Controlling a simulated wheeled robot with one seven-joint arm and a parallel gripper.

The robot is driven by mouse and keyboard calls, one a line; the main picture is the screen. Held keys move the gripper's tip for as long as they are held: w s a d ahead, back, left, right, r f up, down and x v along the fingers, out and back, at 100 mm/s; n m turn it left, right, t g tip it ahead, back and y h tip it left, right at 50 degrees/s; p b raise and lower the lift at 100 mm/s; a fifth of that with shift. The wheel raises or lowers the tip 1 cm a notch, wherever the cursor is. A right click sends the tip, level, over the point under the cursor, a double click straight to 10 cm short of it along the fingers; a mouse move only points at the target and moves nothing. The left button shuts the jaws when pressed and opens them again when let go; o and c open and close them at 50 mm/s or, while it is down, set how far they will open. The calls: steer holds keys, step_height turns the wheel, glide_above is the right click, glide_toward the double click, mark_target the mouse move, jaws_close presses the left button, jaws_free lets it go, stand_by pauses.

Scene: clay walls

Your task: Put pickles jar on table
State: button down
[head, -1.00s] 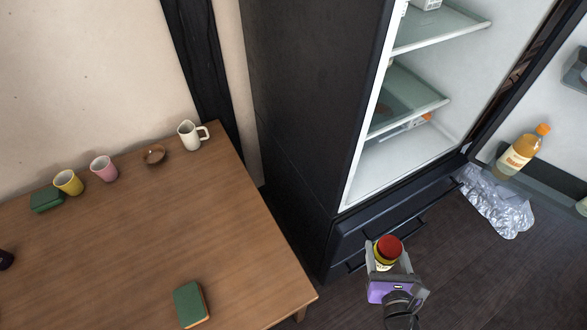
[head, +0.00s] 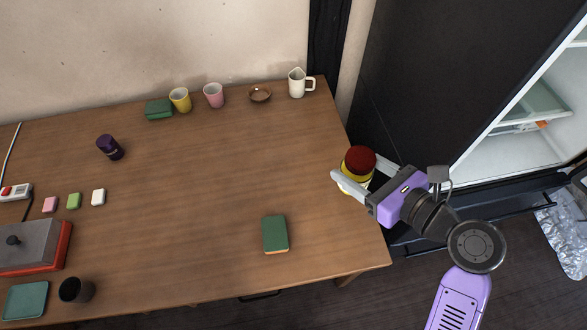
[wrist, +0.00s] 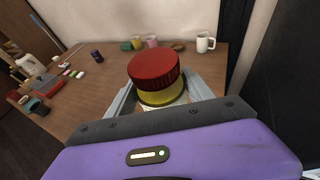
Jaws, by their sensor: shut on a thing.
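The pickles jar (head: 358,166) has a red lid and a yellow body. My gripper (head: 352,183) is shut on it, with a finger on each side below the lid. In the head view the jar shows over the right edge of the wooden table (head: 200,210); its height above the top is hard to tell. In the wrist view the jar (wrist: 155,76) stands roughly upright between the fingers, and the table (wrist: 110,100) spreads beyond it. The lower part of the jar is mostly hidden by my gripper.
A green book (head: 275,233) lies near the table's front right. A white pitcher (head: 298,83), brown bowl (head: 260,94), pink cup (head: 214,95) and yellow cup (head: 180,99) line the back. A purple jar (head: 110,147) stands left. The table's middle is clear. The open fridge (head: 525,140) is right.

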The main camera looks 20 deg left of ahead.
step_height(320, 180, down, 20)
steer(key=shift+r+b, duration=0.1)
steer(key=shift+b, duration=1.15)
steer(key=shift+c, duration=1.9)
jaws_free()
steer(key=shift+f, duration=0.2)
steer(key=shift+r, duration=0.15)
steer(key=v, duration=1.2)
steer(key=shift+d, duration=0.1)
